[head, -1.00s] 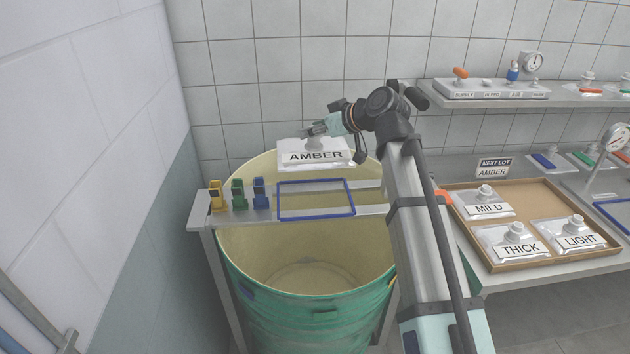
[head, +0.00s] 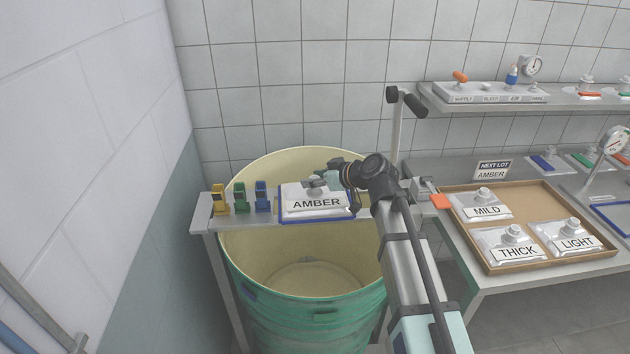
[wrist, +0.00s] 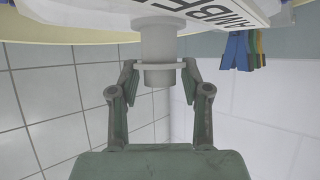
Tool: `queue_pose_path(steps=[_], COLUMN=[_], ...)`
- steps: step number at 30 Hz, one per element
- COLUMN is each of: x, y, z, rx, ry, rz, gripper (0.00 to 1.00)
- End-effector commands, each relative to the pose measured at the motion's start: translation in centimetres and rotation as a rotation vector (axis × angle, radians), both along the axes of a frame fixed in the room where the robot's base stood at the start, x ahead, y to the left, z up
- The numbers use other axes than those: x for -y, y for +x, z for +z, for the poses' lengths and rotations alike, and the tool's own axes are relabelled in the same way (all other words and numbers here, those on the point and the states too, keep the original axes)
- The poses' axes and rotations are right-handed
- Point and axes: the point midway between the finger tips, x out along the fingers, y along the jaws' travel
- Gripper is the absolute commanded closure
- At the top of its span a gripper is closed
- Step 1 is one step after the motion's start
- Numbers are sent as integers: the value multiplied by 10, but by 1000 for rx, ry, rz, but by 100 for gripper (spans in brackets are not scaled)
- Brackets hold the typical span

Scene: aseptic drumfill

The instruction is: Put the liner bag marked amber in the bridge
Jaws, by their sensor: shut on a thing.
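The white liner bag marked AMBER (head: 316,204) is at the blue-outlined frame on the bridge (head: 228,220), the grey bar across the green drum. The bag covers most of the blue frame (head: 322,220); whether it rests fully in it or hovers just above, I cannot tell. My gripper (head: 318,182) is at the bag's top. In the wrist view my gripper (wrist: 159,75) has its two fingers closed on the spout of the AMBER bag (wrist: 200,12), around its collar.
Yellow, green and blue clips (head: 239,197) stand on the bridge left of the bag. The open drum (head: 310,315) is below. At right, a cardboard tray (head: 488,262) holds bags marked MILD, THICK and LIGHT. A shelf (head: 530,104) with gauges is behind.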

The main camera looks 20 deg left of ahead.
Motion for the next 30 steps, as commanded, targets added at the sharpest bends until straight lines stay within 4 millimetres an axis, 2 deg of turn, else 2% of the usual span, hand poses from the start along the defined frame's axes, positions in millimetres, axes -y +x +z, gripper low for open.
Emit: queue_pose_path(steps=[4,14,15,16,28,30], x=[0,0,0,0,0,6], y=[0,0,0,0,0,-2], z=[-10,-13,-12,-12,-10,-9], rx=[0,1,0,0,0,1], ry=[2,2,0,0,0,1], rz=[-1,-1,-1,-1,-1,-2], gripper=[100,100,38,28,27,27])
